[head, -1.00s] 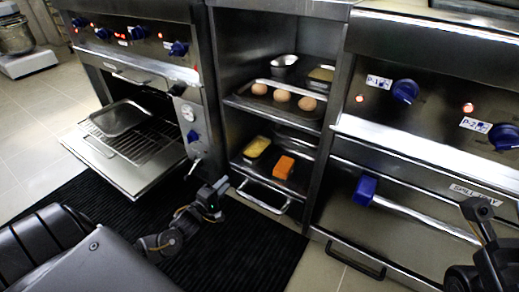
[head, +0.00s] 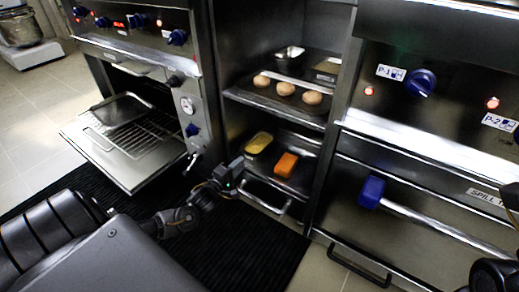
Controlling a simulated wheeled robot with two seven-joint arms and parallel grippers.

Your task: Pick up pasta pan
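No pan in view is clearly marked as the pasta pan. A small pan with yellow contents (head: 259,143) sits on the lower shelf of the open cabinet, left of an orange block (head: 287,164). An empty-looking metal pan (head: 122,110) rests on the rack at the open oven on the left. My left gripper (head: 238,170) is in front of the cabinet's lower part, below and left of the yellow pan and apart from it. Its fingers are too small and dark to read. My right arm's end (head: 511,197) is cut off by the right edge.
Several round brown items lie on the upper shelf tray (head: 258,98), with a small metal bowl (head: 290,57) behind. The open oven door (head: 100,160) juts out at left. A bar handle (head: 268,205) is below the lower shelf. A blue-ended handle (head: 371,191) is at right.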

